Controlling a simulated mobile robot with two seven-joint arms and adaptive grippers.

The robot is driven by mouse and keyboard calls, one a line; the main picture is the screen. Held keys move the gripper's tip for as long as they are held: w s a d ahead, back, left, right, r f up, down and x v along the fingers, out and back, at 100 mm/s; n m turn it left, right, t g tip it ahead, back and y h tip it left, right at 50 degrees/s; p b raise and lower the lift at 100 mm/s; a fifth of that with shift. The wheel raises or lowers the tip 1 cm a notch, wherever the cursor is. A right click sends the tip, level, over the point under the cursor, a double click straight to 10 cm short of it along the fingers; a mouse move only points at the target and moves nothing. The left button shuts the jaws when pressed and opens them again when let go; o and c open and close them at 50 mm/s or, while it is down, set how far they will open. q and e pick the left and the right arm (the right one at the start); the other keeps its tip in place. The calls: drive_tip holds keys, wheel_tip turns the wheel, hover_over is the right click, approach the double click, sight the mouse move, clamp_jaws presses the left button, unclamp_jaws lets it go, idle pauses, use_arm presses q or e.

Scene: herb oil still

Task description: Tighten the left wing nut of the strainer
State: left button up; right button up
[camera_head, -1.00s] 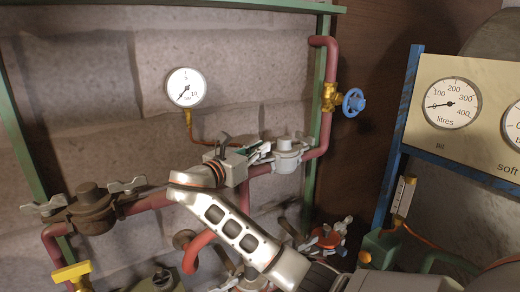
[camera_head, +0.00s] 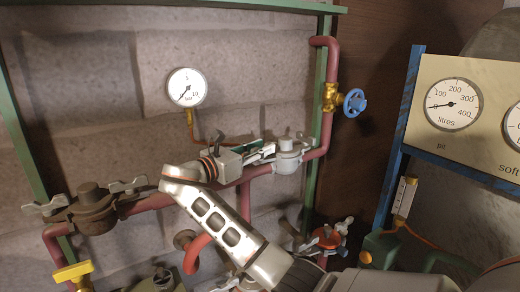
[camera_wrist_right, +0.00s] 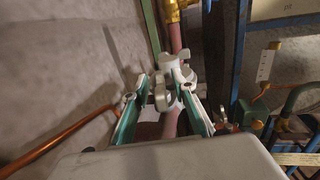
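The pale grey strainer body (camera_head: 288,158) sits in the red pipe right of centre in the head view. Its top also shows in the wrist view (camera_wrist_right: 184,74). My right gripper (camera_head: 262,151) reaches it from the left. In the wrist view, my right gripper's green-lined fingers (camera_wrist_right: 164,96) stand apart on either side of a pale wing nut (camera_wrist_right: 161,97). Some gap shows beside the nut; whether a finger touches it is unclear. In the head view the fingers partly hide this nut. My left gripper is not in view.
A brown-bronze fitting (camera_head: 92,211) with two wing nuts sits on the pipe at left. A pressure gauge (camera_head: 186,88) hangs above. A blue handwheel valve (camera_head: 354,102) is at upper right. A gauge panel (camera_head: 450,120) stands at right. A red-topped fitting (camera_head: 327,238) sits below.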

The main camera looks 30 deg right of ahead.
drive_tip(key=shift+v, duration=3.75)
